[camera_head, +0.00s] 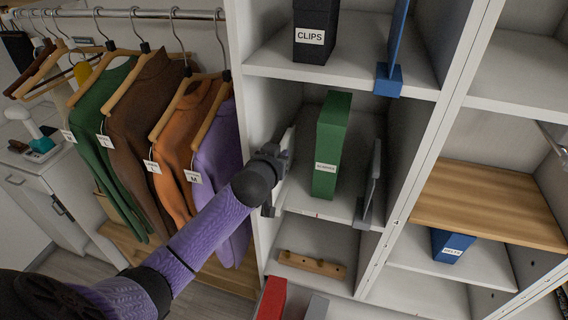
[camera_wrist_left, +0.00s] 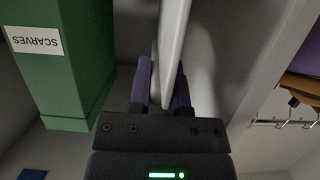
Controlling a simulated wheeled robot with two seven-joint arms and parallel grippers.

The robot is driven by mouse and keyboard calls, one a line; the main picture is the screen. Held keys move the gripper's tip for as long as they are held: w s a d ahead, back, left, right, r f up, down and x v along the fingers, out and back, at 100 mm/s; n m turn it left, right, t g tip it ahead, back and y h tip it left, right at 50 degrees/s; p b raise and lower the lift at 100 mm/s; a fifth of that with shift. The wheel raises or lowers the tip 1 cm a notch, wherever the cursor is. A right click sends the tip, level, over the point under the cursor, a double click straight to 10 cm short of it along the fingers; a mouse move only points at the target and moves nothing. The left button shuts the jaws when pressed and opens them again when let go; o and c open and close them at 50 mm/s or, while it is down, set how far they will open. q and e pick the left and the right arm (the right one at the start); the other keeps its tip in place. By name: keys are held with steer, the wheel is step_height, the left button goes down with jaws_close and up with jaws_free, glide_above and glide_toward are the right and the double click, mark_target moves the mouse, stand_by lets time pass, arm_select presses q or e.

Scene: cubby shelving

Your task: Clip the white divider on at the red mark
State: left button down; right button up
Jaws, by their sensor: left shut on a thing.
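The white divider (camera_head: 288,145) is a thin upright panel at the left side of the middle cubby, left of the green scarves box. My left gripper (camera_head: 273,160) is shut on it, partly hiding it in the head view. In the left wrist view the divider (camera_wrist_left: 173,45) runs up between the two purple fingers of the gripper (camera_wrist_left: 163,88). A small red mark (camera_head: 317,215) shows on the front edge of the shelf (camera_head: 335,211), below the green box. I cannot tell whether the divider touches the shelf. My right gripper is not in view.
The green box (camera_head: 328,150) stands close right of the divider; it also shows in the wrist view (camera_wrist_left: 70,60). A grey divider (camera_head: 371,185) is on the shelf's right part. A blue divider (camera_head: 389,78) is above. Hanging sweaters (camera_head: 145,110) are left of the unit.

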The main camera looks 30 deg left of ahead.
arm_select(q)
steer(key=shift+s+d+r+p, duration=0.1)
steer(key=shift+s+d+p, duration=0.1)
steer(key=shift+s+p, duration=0.4)
steer(key=shift+s+d+p, duration=0.15)
steer(key=shift+s+p, duration=0.1)
steer(key=shift+s, duration=0.7)
